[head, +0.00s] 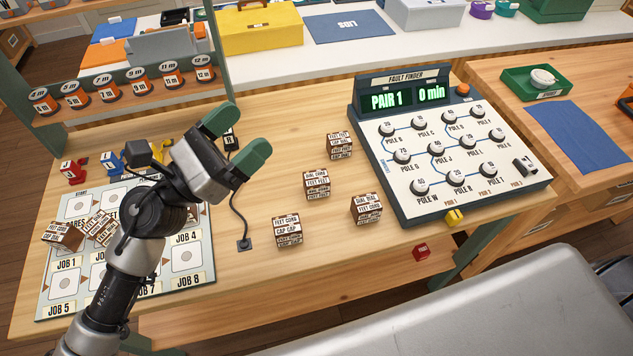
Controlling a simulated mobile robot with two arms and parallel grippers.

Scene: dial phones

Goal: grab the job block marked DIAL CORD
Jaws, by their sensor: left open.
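My left gripper (236,138), with green fingertips, is open and empty above the left part of the wooden table. Brown and white lettered blocks stand to its right: one at the back (340,145), one in the middle (317,185), one at the right (366,208) and one at the front (287,231). The lettering is small; the middle block's top seems to read DIAL CORD, but I cannot be sure. More such blocks lie on the job board (62,288), including a tilted one (62,235). My left arm hides part of that board. My right gripper is not in view.
The fault finder console (462,195) reads PAIR 1 and 0 min, right of the blocks. A rack of orange-and-black reels (108,88) stands at the left. A black cord (243,243) lies near the front block.

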